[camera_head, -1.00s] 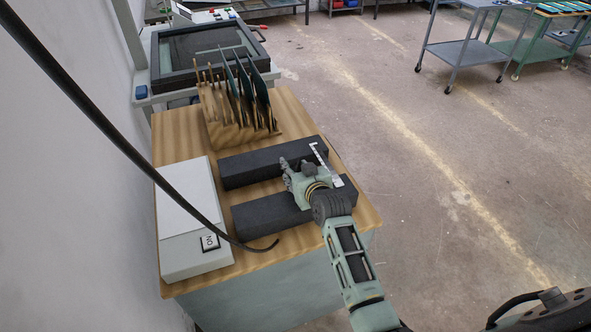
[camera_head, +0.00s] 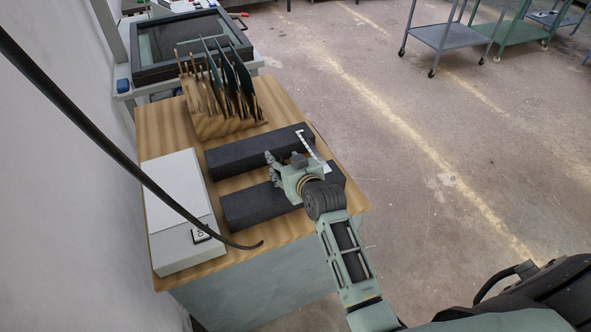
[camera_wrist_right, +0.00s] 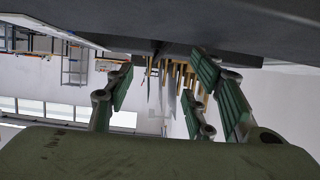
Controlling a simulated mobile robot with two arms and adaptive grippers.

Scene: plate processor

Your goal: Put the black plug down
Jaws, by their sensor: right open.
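My right gripper (camera_head: 272,168) is at the gap between two long dark bars on the wooden-topped table, low over them. Its fingers are spread. In the right wrist view the fingers (camera_wrist_right: 160,92) stand apart with no object visible between them. I cannot pick out a black plug for certain. A small dark piece (camera_head: 298,160) shows just behind the gripper, and I cannot tell whether it is the plug or part of the gripper. The rear bar (camera_head: 240,155) and the front bar (camera_head: 255,205) lie side by side. My left gripper is not in view.
A white box (camera_head: 178,195) sits at the table's left. A wooden rack (camera_head: 222,122) with upright dark plates stands behind the bars. A black cable (camera_head: 110,138) crosses the view from the upper left. A black-framed tray (camera_head: 190,45) is beyond. Open floor lies right.

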